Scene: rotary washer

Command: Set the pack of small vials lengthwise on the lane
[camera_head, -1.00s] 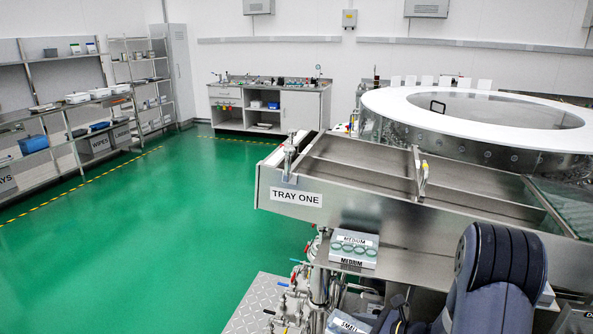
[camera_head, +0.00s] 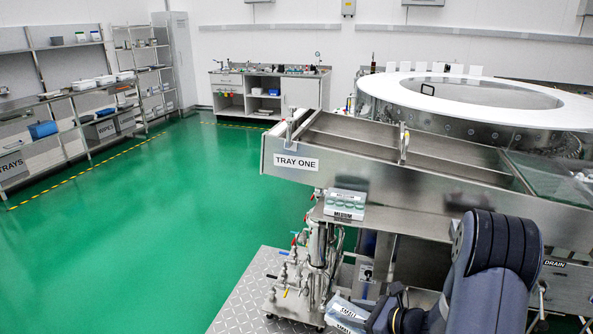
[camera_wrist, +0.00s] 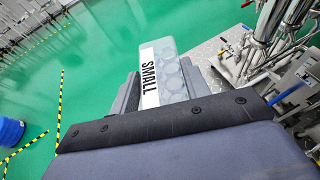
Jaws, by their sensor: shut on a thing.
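The pack of small vials is a pale, clear-topped block with a white SMALL label. It shows at the bottom of the head view (camera_head: 346,311) and ahead of the palm in the wrist view (camera_wrist: 174,75). My gripper (camera_wrist: 162,80) is shut on it, with a dark finger on each side. In the head view my gripper (camera_head: 372,317) is low, in front of the washer and below its side shelf. The steel trough marked TRAY ONE (camera_head: 296,163) runs above and beyond the pack, with long empty channels. The pack is apart from it.
A MEDIUM pack (camera_head: 345,204) sits on the steel side shelf (camera_head: 400,222) below the trough. Pipes and valves (camera_head: 315,265) stand under the shelf, above a tread-plate platform (camera_head: 255,290). A round white-rimmed washer (camera_head: 480,98) is behind. Green floor at left is open.

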